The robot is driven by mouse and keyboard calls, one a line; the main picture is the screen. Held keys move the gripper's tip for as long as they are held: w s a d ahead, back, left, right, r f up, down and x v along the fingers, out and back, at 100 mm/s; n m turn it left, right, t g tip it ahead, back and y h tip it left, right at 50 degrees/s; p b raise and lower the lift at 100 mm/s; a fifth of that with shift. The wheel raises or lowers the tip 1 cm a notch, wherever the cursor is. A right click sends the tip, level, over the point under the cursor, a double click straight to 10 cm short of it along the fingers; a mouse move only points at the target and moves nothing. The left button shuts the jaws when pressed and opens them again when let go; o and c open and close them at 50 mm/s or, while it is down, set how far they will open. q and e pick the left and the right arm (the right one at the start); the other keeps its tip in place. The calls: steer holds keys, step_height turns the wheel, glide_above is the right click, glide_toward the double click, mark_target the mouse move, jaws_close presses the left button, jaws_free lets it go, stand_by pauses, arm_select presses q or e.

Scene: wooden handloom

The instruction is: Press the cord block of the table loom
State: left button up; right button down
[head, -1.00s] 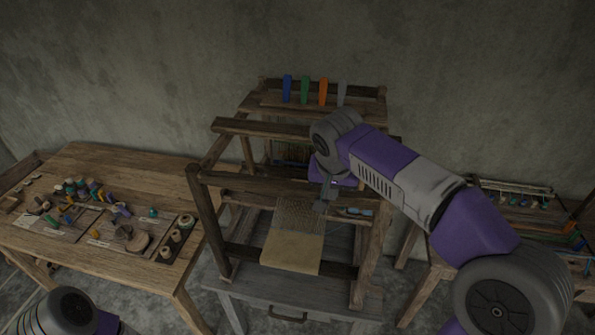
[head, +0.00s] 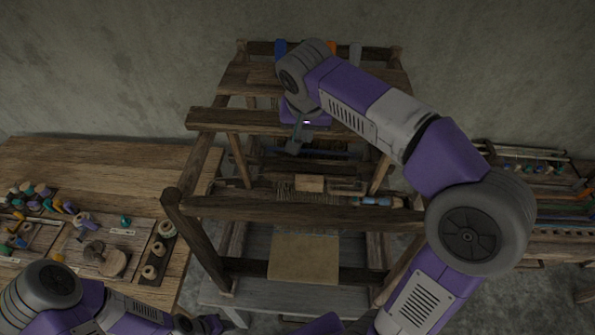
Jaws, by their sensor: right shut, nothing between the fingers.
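The wooden table loom (head: 300,213) stands in the middle of the view, with a pale cloth (head: 304,259) at its front. A small pale wooden block (head: 310,183) sits inside the frame behind the front crossbar; I cannot tell whether it is the cord block. My right gripper (head: 294,146) is shut and empty, pointing down inside the loom frame, above and behind this block and apart from it. My right forearm hides part of the loom's upper right. My left arm shows at the lower left, but its fingers are not visible.
A blue tab (head: 280,50) and a grey tab (head: 355,55) stand at the loom's top rear. A blue-handled tool (head: 372,201) lies by the front crossbar. The left table (head: 95,165) holds spools and small parts. Another table with rods (head: 545,200) is at the right.

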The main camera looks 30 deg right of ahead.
mark_target(307, 181)
steer(key=f+b, duration=0.5)
steer(key=shift+s+f, duration=0.2)
steer(key=shift+s, duration=0.1)
steer(key=b+x, duration=0.1)
steer(key=x, duration=1.9)
steer(key=shift+w+b, duration=0.1)
steer(key=shift+b, duration=0.25)
